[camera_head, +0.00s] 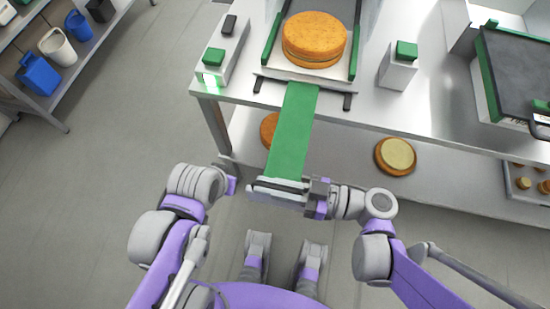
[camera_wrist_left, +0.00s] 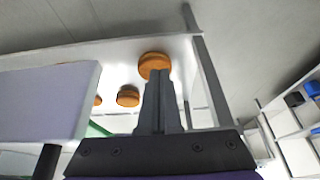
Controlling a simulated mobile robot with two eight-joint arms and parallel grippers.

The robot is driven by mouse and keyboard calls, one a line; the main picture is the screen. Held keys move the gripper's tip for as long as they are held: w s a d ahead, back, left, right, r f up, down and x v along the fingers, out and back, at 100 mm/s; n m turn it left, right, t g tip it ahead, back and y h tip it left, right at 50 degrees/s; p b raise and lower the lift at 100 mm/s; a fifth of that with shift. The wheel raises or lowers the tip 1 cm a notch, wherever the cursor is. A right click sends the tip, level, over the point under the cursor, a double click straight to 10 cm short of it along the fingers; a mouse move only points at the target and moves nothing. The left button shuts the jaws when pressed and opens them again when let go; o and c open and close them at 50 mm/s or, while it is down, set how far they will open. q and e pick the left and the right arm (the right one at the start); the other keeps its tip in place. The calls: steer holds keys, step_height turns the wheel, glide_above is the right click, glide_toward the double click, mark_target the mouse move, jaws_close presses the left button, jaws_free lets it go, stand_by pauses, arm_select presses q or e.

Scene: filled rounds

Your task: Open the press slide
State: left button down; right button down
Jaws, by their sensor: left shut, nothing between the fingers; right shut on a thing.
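The press slide shows in the head view as a green strip (camera_head: 294,125) running from a light plate between green rails over the table's front edge. A grey bar-like handle (camera_head: 277,189) is at its near end. A stacked orange-brown round (camera_head: 314,40) sits between the rails. My right gripper (camera_head: 311,196) is shut on the handle at its right end. My left gripper (camera_head: 231,185) is shut and empty, to the left of the handle and apart from it. Its closed fingers (camera_wrist_left: 160,95) show in the left wrist view.
Small boxes with green buttons (camera_head: 214,56) (camera_head: 406,50) stand on both sides of the slide. The lower shelf holds a round with a pale top (camera_head: 396,155) and another partly hidden round (camera_head: 269,128). A dark-topped device (camera_head: 515,70) is at right. Floor at left is clear.

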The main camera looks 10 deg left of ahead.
steer(key=shift+s, duration=1.25)
steer(key=c, duration=0.9)
jaws_free()
steer(key=shift+d, duration=0.15)
steer(key=d, duration=1)
steer(key=shift+d, duration=0.3)
